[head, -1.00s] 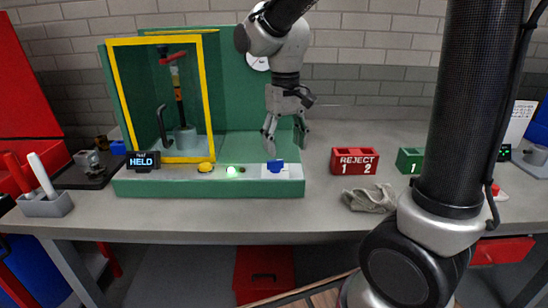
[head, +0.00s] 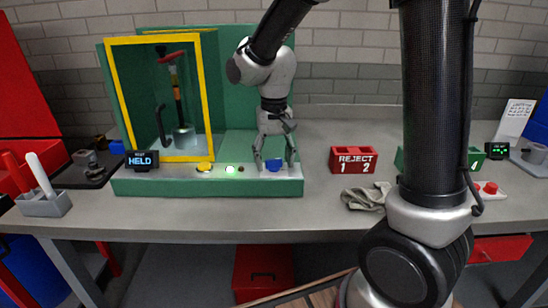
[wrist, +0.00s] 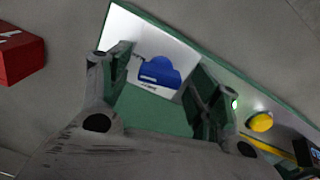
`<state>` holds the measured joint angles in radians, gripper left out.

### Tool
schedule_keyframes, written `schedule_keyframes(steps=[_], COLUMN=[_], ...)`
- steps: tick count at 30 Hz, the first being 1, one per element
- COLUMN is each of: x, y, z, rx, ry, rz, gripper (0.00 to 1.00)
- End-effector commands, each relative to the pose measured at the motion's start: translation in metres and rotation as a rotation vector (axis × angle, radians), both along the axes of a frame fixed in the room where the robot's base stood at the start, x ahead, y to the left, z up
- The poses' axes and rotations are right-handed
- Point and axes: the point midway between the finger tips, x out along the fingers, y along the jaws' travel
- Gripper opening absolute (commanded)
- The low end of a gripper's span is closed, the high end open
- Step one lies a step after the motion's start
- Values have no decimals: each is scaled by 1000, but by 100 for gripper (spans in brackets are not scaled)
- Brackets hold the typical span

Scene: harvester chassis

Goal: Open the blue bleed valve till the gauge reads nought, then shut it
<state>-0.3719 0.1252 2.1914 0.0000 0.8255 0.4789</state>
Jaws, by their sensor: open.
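The blue bleed valve (head: 273,165) is a knob on a white plate at the right end of the green rig's front ledge. In the wrist view the blue knob (wrist: 159,72) shows between and beyond the fingers, with small lettering beside it. My gripper (head: 276,159) is open and points down over the knob, one finger on each side. I cannot tell whether the fingers touch it. The gauge on the green back panel is hidden behind my arm, so no reading shows.
A yellow button (head: 205,167) and a lit green lamp (head: 230,169) sit left of the valve. A display (head: 142,160) reads HELD below the yellow-framed guard (head: 208,95).

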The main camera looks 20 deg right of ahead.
Motion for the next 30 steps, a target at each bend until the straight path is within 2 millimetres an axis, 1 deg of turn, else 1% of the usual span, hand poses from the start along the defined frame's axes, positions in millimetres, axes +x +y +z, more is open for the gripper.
schedule_keyframes(steps=[2, 3, 8, 9, 10, 11, 17, 22, 26, 30], x=[0, 0, 0, 0, 0, 0, 0, 0, 0, 0], y=[0, 0, 0, 0, 0, 0, 0, 0, 0, 0], z=[0, 0, 0, 0, 0, 0, 1, 1, 1, 1], rx=[0, 0, 0, 0, 0, 0, 0, 0, 0, 0], ry=[0, 0, 0, 0, -1, 0, -1, -1, -1, -1], rz=[0, 0, 0, 0, 0, 0, 7, 50, 119, 225], gripper=[62, 61, 32, 24, 19, 17, 17, 17, 17, 17])
